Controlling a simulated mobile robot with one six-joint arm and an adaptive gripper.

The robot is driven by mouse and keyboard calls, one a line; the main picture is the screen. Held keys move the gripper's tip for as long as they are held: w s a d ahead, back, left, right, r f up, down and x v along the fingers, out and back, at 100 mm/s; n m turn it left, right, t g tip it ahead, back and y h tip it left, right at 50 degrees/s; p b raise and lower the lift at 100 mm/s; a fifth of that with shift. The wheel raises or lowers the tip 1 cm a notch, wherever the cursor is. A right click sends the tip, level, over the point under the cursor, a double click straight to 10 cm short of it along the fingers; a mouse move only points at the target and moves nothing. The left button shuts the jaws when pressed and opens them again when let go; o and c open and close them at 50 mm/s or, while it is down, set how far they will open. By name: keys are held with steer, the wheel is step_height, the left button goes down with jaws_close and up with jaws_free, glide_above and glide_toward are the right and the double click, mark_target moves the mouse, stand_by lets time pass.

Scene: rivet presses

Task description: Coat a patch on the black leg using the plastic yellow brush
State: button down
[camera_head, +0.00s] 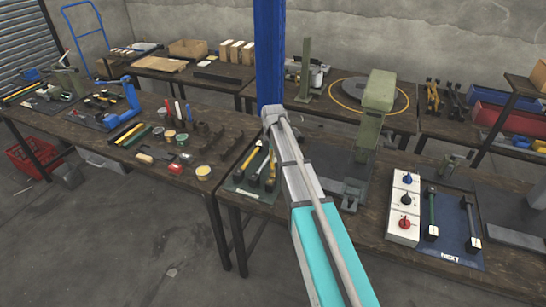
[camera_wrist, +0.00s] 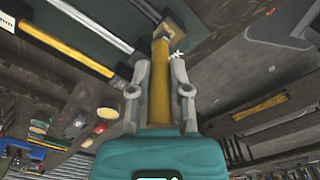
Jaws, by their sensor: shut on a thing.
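In the wrist view my gripper (camera_wrist: 160,68) is shut on the yellow brush (camera_wrist: 160,90), its handle running between the fingers with a tan end beyond them. The brush is over or close to a dark green mat (camera_wrist: 90,18); whether it touches is unclear. In the head view this mat (camera_head: 237,184) lies left of my arm, and my gripper is not clearly made out there. Two dark legs with pale ends lie on the mat marked NEXT at right, a greenish one (camera_head: 432,215) and a blacker one (camera_head: 472,222). I cannot tell which the task means.
Another yellow-handled tool (camera_wrist: 65,48) lies beside the held brush. Tins and small blocks, such as a round tin (camera_head: 203,173), stand on the left table. A green press (camera_head: 378,92) rises right of my arm. A white switch box (camera_head: 404,205) stands beside the NEXT mat.

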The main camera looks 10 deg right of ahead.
steer(key=shift+r+p, duration=2.15)
steer(key=shift+r, duration=0.25)
steer(key=shift+r, duration=0.1)
steer(key=shift+r+p, duration=1.4)
steer(key=shift+p, duration=0.1)
steer(key=shift+s+a+f, duration=0.1)
steer(key=shift+s+f, duration=0.05)
steer(key=shift+f, duration=0.05)
